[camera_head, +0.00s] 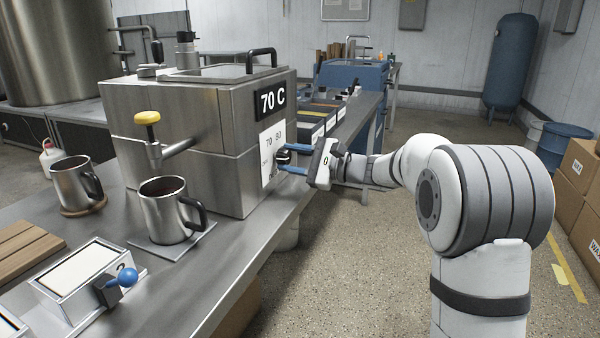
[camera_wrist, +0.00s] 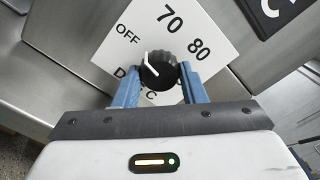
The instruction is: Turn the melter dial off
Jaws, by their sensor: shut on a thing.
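The melter (camera_head: 185,130) is a steel box on the bench with a "70 C" sign (camera_head: 270,99). The black melter dial (camera_head: 284,157) stands out from the white dial plate (camera_head: 268,168) on its right-hand face. My gripper (camera_head: 286,161) reaches it from the right, its blue fingers shut on the dial. In the wrist view the dial (camera_wrist: 159,72) sits between the two blue fingertips (camera_wrist: 159,76). Its white mark lies on the upper-left side, towards the printed OFF (camera_wrist: 128,34). The 70 and 80 are above and to the right. The lower lettering is partly hidden by my gripper.
Two steel mugs (camera_head: 165,218) (camera_head: 72,188) stand on the bench (camera_head: 185,285) left of the melter. A yellow-handled tap (camera_head: 148,119) juts from its front. Boxes (camera_head: 582,165) stand far right; floor between is open.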

